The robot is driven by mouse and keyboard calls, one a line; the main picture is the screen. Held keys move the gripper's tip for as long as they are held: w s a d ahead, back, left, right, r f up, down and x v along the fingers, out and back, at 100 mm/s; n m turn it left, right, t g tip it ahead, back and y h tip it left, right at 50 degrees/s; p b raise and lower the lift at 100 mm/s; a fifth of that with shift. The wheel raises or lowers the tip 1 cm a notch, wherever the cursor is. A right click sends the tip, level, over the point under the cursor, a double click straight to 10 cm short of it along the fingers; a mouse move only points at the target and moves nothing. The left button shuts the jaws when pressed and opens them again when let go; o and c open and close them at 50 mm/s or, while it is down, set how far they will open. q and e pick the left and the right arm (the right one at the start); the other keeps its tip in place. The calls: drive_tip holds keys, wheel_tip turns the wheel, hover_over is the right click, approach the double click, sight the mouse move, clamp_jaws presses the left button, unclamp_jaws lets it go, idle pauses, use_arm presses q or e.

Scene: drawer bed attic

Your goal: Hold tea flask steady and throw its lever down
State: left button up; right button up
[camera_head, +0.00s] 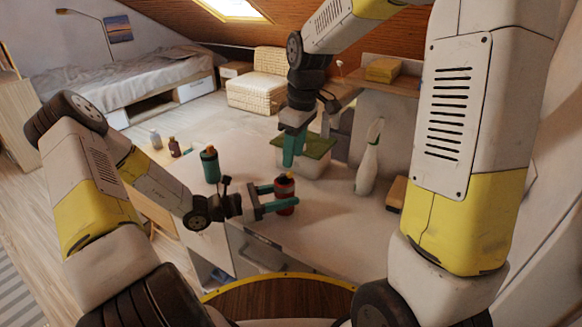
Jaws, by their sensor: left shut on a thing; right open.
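A wooden block (397,193) lies further right. The worktop between flask and spray bottle is clear.

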drive_tip(key=r, duration=0.5)
drive_tip(key=shift+s+d, duration=0.15)
drive_tip(key=shift+d, duration=0.15)
